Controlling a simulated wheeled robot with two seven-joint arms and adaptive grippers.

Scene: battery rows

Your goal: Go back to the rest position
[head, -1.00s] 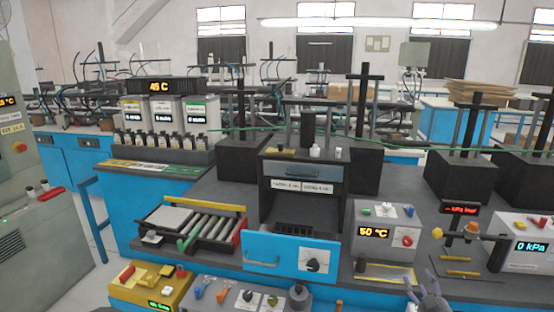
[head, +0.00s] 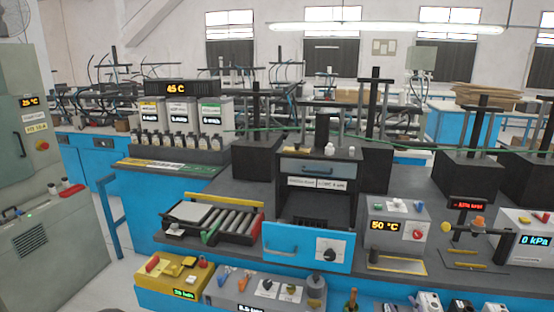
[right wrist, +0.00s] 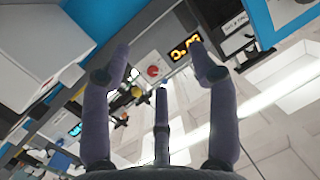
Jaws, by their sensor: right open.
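My right gripper (right wrist: 162,70) shows in the right wrist view with its purple fingers spread apart and nothing between them. Beyond the fingers are a grey box with an orange display (right wrist: 184,46) and a red button (right wrist: 153,71), apart from the gripper. The right gripper is out of the head view. My left gripper is in neither view.
The black furnace box has its blue front door (head: 307,247) down. A roller tray (head: 210,220) stands left of it, and a grey 50 °C box (head: 396,225) right. A yellow control box (head: 174,276) and small bottles (head: 178,142) stand nearby. Floor is clear at left.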

